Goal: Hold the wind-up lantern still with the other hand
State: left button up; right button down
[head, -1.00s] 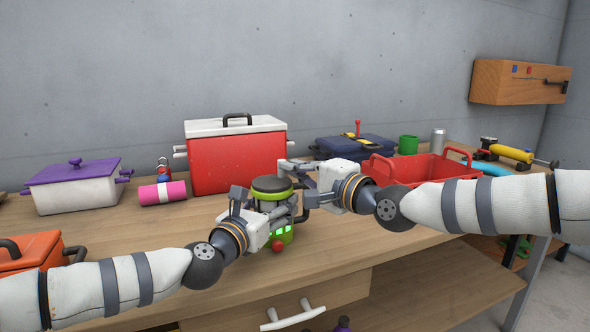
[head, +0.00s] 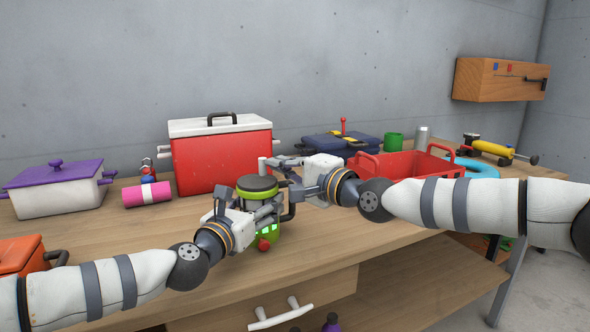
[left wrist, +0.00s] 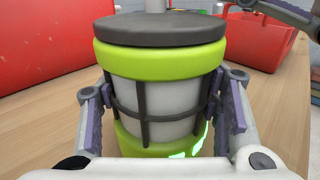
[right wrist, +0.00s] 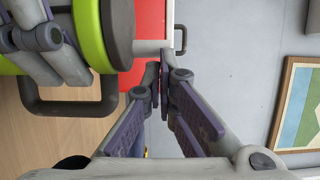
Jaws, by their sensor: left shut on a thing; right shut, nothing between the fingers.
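The wind-up lantern (head: 260,183) stands upright on the bench, with lime-green bands, a dark lid, a pale post on top, a dark side handle, green lights and a red knob (head: 263,244) low in front. My left gripper (head: 256,212) is shut around its caged pale body; the left wrist view shows one finger on each side of the lantern (left wrist: 160,95). My right gripper (head: 282,163) is shut and empty, near the lid on the right. In the right wrist view its fingertips (right wrist: 158,82) meet beside the lantern (right wrist: 92,35), apart from it.
A red cooler (head: 222,158) stands behind the lantern, and a red tray (head: 405,170) lies right, behind my right arm. A purple-lidded pot (head: 58,192), a pink roll (head: 147,194) and an orange box (head: 20,254) are left. A drawer handle (head: 281,315) is below the bench front.

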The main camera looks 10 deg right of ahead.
jog(key=s+d, duration=0.7)
jog(key=d, duration=0.4)
jog(key=shift+s+d, duration=0.15)
jog(key=shift+s, duration=0.1)
pick_arm(q)
jog(key=o, duration=1.6)
jog(key=shift+c, duration=0.2)
